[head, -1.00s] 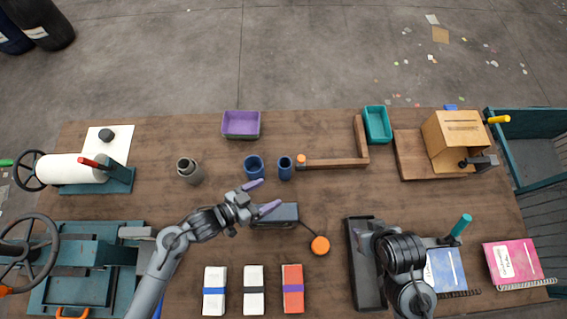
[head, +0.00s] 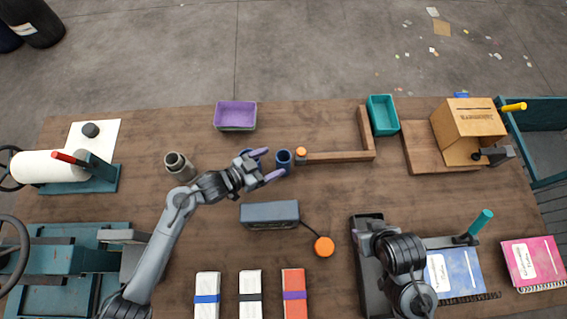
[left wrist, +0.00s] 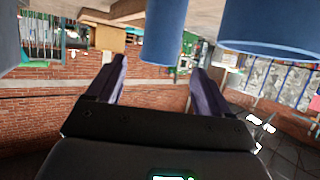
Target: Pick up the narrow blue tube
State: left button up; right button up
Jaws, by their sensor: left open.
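The narrow blue tube (head: 284,163) stands upright on the wooden table in the head view. The wider blue tube (head: 254,153) stands just left of it, partly hidden by my left gripper (head: 262,165). The left gripper is open and empty, its purple fingers pointing toward the narrow tube. In the left wrist view, the narrow tube (left wrist: 165,35) appears ahead between the open fingers (left wrist: 159,68), and the wider tube (left wrist: 268,30) lies to the right. My right gripper (head: 365,236) is over the black tray; its jaws are not clear.
An orange-topped post on a wooden L-shaped rail (head: 338,157) stands close right of the narrow tube. A dark box (head: 270,215) lies in front. Table between box and tubes is clear.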

aim_at(277, 160)
pick_arm(q)
jog(key=shift+x, duration=2.6)
jog(key=shift+f, duration=0.1)
jog(key=shift+s, duration=0.1)
jog(key=c, duration=1.4)
jog(key=shift+o, duration=0.2)
